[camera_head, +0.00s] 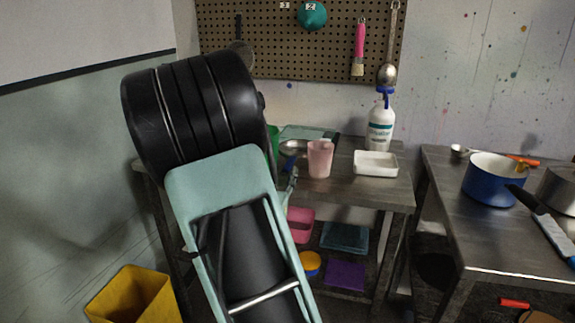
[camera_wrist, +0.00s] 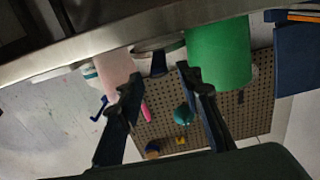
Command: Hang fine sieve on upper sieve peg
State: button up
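A grey metal bowl-shaped thing (camera_head: 293,147), which looks like the fine sieve, lies on the left worktable, partly hidden by my arm. In the wrist view, a round-rimmed thing (camera_wrist: 158,46) with a dark part pointing my way shows beyond the fingers; it seems the same one. My gripper (camera_wrist: 159,72) has its two fingers apart with nothing visibly held; the bowl lies beyond the gap. In the head view my arm hides most of the gripper. The pegboard (camera_head: 270,45) hangs on the wall behind; I cannot tell which peg is the upper sieve peg.
A pink cup (camera_head: 320,160), white tray (camera_head: 376,164) and spray bottle (camera_head: 380,125) stand right of the bowl. A green container (camera_wrist: 220,52) stands close beside it. A teal funnel-like thing (camera_head: 312,16), pink brush (camera_head: 359,45) and ladle (camera_head: 388,70) hang on the board.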

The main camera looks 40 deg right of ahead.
jog(key=v, duration=0.4)
jog(key=shift+s+a, duration=0.3)
dwell(0.4)
